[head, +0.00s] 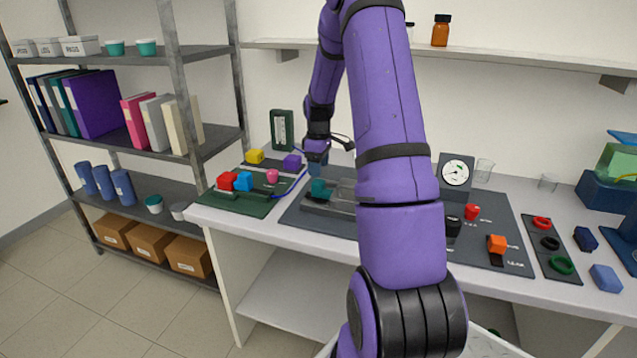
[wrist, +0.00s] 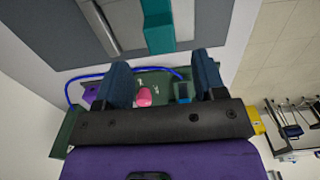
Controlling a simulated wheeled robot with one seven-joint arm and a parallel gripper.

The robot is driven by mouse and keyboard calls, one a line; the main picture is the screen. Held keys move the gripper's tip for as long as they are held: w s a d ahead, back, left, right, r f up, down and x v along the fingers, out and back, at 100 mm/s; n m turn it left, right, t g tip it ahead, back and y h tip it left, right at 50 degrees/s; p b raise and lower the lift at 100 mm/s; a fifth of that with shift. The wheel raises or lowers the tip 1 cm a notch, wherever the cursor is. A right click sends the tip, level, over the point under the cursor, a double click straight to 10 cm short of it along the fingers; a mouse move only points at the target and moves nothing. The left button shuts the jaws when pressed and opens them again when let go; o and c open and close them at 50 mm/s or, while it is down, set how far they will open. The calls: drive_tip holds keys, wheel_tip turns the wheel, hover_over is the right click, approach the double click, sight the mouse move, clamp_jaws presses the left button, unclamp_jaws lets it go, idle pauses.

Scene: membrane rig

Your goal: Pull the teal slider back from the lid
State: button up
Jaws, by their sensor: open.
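The teal slider (head: 319,188) sits at the left end of a low grey fixture (head: 325,208) on the dark grey mat. In the wrist view the teal slider (wrist: 158,27) is a teal bar just beyond the fingertips. The lid is hard to tell from the grey fixture, and my arm hides its right part. My gripper (head: 317,166) is just above and behind the slider in the head view. In the wrist view my gripper (wrist: 164,70) has its two dark blue fingers wide apart, with nothing held between them.
A green board (head: 245,204) to the left carries red, blue and pink parts and a blue tube. Yellow (head: 255,156) and purple (head: 292,161) blocks stand behind it. A gauge (head: 455,172), an orange block (head: 497,243) and coloured rings (head: 561,265) are to the right.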

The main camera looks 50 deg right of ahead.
sight(318, 181)
drive_tip(key=shift+f, duration=3)
